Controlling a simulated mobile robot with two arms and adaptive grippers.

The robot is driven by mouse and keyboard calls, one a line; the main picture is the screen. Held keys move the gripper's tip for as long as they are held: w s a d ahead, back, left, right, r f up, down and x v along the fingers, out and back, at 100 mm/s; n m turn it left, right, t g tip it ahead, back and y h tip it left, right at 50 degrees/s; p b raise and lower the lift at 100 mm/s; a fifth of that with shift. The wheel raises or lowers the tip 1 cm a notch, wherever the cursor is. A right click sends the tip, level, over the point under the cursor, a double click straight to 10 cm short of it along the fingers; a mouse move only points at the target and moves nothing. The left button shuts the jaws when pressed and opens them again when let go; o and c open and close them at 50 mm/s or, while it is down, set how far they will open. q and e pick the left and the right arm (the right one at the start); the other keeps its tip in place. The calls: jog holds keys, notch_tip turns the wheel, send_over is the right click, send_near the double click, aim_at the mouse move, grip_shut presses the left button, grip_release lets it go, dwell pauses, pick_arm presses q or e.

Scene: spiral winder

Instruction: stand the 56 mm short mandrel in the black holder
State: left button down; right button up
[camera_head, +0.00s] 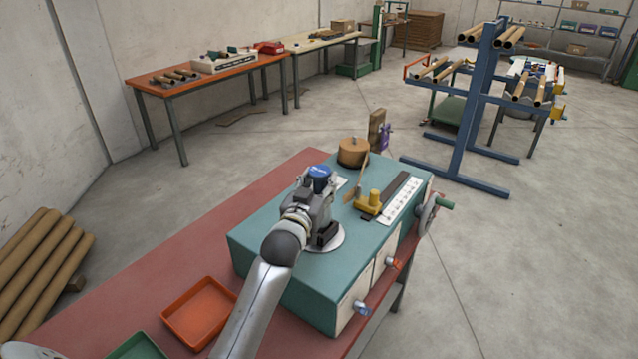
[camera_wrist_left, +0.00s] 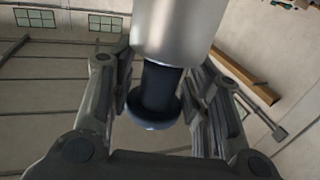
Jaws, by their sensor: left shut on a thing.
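My left gripper (camera_head: 322,232) is over the near end of the teal bench-top machine, low above a pale round plate (camera_head: 336,241). In the left wrist view the gripper (camera_wrist_left: 158,98) is closed around the dark stem of a silver cylinder, which I take for the short mandrel (camera_wrist_left: 180,28). The stem ends in a dark round flange, and the upper end of the cylinder runs out of the picture. In the head view I cannot make out the mandrel behind my wrist. I cannot pick out the black holder with certainty. My right gripper is in neither view.
The teal machine (camera_head: 265,245) stands on a red bench (camera_head: 190,255). On it are a brown round block (camera_head: 352,152), a yellow fixture (camera_head: 369,203) and a dark strip (camera_head: 389,194). An orange tray (camera_head: 200,312) lies to the left. A blue rack (camera_head: 472,120) stands beyond.

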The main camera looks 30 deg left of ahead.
pick_arm(q)
jog(key=shift+r, duration=0.1)
jog(key=c, duration=0.7)
grip_release()
jog(key=shift+s+d, duration=0.1)
jog(key=shift+s, duration=0.2)
jog(key=s, duration=0.3)
jog(key=s+d, duration=0.1)
jog(key=s, duration=0.7)
jog(key=shift+s+d, duration=0.2)
jog(key=shift+d, duration=0.2)
